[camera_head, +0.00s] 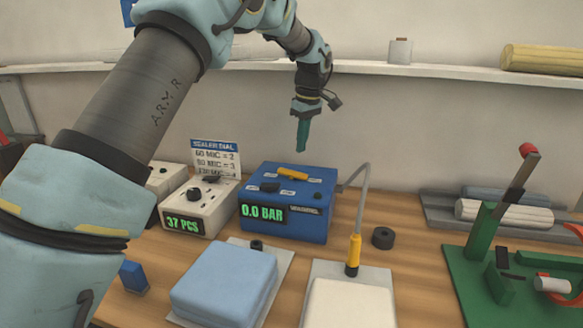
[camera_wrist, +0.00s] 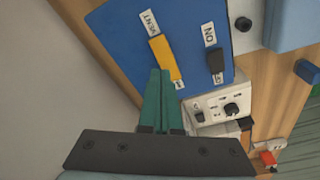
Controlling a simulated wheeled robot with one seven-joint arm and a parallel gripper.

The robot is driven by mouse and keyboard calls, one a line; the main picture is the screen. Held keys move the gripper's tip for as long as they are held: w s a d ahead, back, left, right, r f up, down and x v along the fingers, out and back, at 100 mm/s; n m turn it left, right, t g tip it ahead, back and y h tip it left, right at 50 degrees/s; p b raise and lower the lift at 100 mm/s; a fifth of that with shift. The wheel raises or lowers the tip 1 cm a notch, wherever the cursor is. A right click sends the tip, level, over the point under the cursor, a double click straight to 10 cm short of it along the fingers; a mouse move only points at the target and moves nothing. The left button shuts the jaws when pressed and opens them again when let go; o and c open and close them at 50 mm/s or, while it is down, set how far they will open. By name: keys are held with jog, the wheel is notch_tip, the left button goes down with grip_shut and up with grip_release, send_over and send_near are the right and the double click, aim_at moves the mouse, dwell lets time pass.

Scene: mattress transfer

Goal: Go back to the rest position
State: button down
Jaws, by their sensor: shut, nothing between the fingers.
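My gripper (camera_head: 303,148) hangs from my arm above the blue box (camera_head: 285,222), fingers pointing down, with clear air between the fingertips and the box top. The green fingers are together and empty; in the wrist view my gripper (camera_wrist: 160,75) shows them side by side near the yellow lever. The blue box reads 0.0 BAR on its front. On its top is a yellow lever (camera_head: 292,173), which also shows by the VENT label in the wrist view (camera_wrist: 165,58). A black switch (camera_wrist: 215,62) sits beside the lever.
A white box (camera_head: 200,205) reading 37 PCS stands left of the blue box. A blue mattress (camera_head: 225,280) and a white mattress (camera_head: 350,304) lie in front. A hose ends in a yellow nozzle (camera_head: 353,254). A green press (camera_head: 495,270) stands right; a shelf (camera_head: 450,70) runs behind.

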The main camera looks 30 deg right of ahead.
jog(key=shift+r, duration=0.1)
dwell(0.4)
jog(key=w+a+f+m, duration=0.1)
jog(key=w+a+m, duration=0.1)
jog(key=a, duration=2.3)
jog(key=s+a+f+m, duration=0.1)
jog(key=s+a+f, duration=0.1)
jog(key=s+a, duration=0.5)
jog(key=s+a+f+m, duration=0.1)
jog(key=s+a+f, duration=0.1)
jog(key=s+a, duration=0.6)
jog(key=a, duration=0.6)
jog(key=shift+s+f+m+h, duration=0.3)
jog(key=shift+f+h, duration=0.1)
